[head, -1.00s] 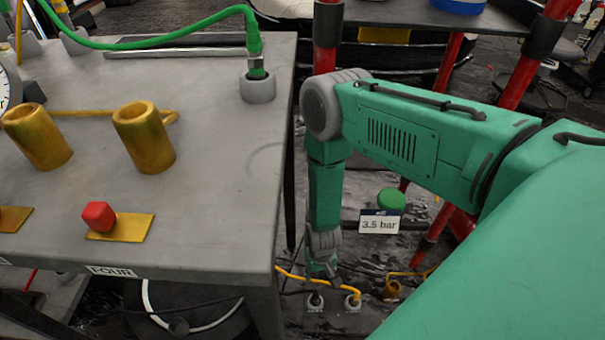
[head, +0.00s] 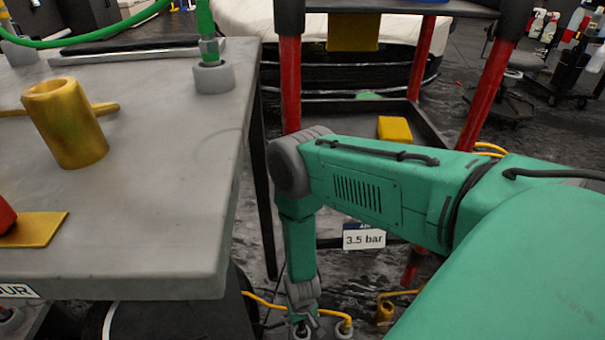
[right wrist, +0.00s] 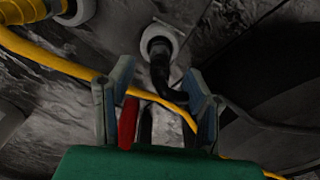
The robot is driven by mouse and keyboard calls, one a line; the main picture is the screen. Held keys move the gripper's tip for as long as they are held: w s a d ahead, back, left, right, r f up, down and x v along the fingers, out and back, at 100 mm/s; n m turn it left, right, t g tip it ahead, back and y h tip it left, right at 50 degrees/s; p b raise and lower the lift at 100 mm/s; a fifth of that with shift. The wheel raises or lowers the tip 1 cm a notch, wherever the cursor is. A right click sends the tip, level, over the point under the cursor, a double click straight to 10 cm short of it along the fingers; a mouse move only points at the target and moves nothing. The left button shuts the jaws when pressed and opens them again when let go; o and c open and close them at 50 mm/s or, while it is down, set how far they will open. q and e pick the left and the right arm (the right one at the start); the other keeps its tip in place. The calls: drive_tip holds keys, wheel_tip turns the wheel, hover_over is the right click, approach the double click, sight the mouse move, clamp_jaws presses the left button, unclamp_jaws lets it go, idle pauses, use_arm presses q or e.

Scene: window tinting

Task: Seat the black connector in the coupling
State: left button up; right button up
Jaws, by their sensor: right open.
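The black connector (right wrist: 159,52) shows in the right wrist view, upper middle. Its head stands at a pale round coupling (right wrist: 165,34) on the floor; I cannot tell how deep it sits. My right gripper (right wrist: 160,75) is open, its two blue-grey fingers on either side of the line to the connector, which lies beyond the fingertips. In the head view my right gripper (head: 303,305) points down beside the table, close above the floor fittings. My left gripper is not in view.
A yellow cable (right wrist: 60,64) crosses the right wrist view near the fingers. A red piece (right wrist: 127,122) shows by the left finger. A red-posted rack (head: 289,80) with a "3.5 bar" label (head: 364,237) stands behind.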

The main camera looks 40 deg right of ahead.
drive_tip(key=shift+f+b, duration=0.35)
drive_tip(key=shift+f, duration=0.55)
drive_tip(key=shift+r, duration=0.1)
clamp_jaws()
